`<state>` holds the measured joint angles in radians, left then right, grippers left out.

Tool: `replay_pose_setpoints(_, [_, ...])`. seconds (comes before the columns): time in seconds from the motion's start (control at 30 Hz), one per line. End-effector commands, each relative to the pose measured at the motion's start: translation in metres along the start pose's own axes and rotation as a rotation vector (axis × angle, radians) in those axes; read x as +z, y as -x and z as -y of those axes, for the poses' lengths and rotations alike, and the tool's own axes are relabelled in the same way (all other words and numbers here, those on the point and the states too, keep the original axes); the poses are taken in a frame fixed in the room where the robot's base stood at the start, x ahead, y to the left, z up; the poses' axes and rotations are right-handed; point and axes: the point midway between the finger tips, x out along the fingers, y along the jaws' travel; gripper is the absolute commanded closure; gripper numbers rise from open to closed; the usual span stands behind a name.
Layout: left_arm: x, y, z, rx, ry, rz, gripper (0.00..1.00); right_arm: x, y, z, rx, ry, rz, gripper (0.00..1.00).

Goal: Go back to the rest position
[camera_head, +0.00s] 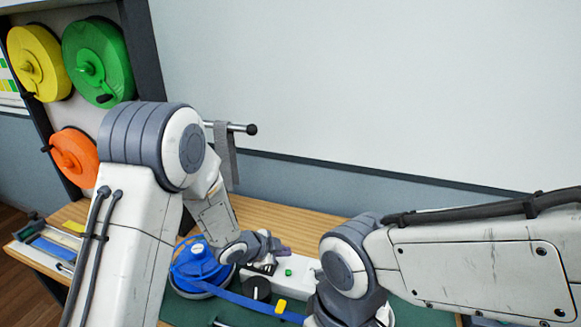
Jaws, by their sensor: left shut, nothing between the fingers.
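My left arm comes in from the left and bends down over the table. My left gripper (277,248) is shut and empty, low over the bench beside the blue reel (197,264) and a white device (293,270) with a green button. The blue reel lies on a green mat (205,312), and a blue strap (245,301) runs from it to the right, with a yellow piece (281,306) on it. My right arm comes in from the right; its elbow is at lower centre and its gripper does not show.
A rack at the left holds a yellow reel (37,62), a green reel (98,60) and an orange reel (75,157). A grey strap (226,155) hangs from a rod (240,127) behind my left arm. The wooden table (290,222) is bare along its back edge.

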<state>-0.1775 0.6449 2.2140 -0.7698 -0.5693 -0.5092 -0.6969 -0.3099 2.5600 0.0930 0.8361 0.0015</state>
Motion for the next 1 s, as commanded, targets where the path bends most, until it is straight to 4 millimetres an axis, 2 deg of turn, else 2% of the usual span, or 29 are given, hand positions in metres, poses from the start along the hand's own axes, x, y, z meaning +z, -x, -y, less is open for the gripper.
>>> replay_pose_setpoints(0.07, [-0.006,0.008,0.002,-0.002,0.018,0.029,1.00,0.000,0.000,0.000,0.000,0.000,0.000,0.50])
replay_pose_setpoints(0.17, [-0.017,0.030,0.001,-0.004,0.089,0.119,1.00,0.000,0.000,0.000,0.000,0.000,0.000,0.50])
replay_pose_setpoints(0.27, [-0.030,0.068,-0.010,0.003,0.220,0.243,1.00,0.000,0.000,0.000,0.000,0.000,0.000,0.50])
replay_pose_setpoints(0.37, [-0.043,0.114,-0.039,0.032,0.386,0.364,1.00,0.000,-0.001,0.000,0.000,0.000,0.000,0.50])
replay_pose_setpoints(0.5, [-0.058,0.181,-0.098,0.117,0.611,0.506,1.00,0.000,-0.001,0.000,0.000,0.000,0.000,0.50])
replay_pose_setpoints(0.6, [-0.065,0.222,-0.141,0.195,0.735,0.585,1.00,0.000,-0.001,0.000,0.000,0.000,0.000,0.50])
replay_pose_setpoints(0.7, [-0.070,0.250,-0.171,0.261,0.813,0.642,1.00,0.000,-0.001,0.000,0.000,0.000,0.000,0.50])
replay_pose_setpoints(0.83, [-0.072,0.269,-0.191,0.310,0.859,0.682,1.00,0.000,-0.001,0.000,0.000,0.000,0.000,0.50])
replay_pose_setpoints(1.0, [-0.072,0.273,-0.196,0.320,0.869,0.695,1.00,0.000,-0.001,0.000,0.000,0.000,0.000,0.50])
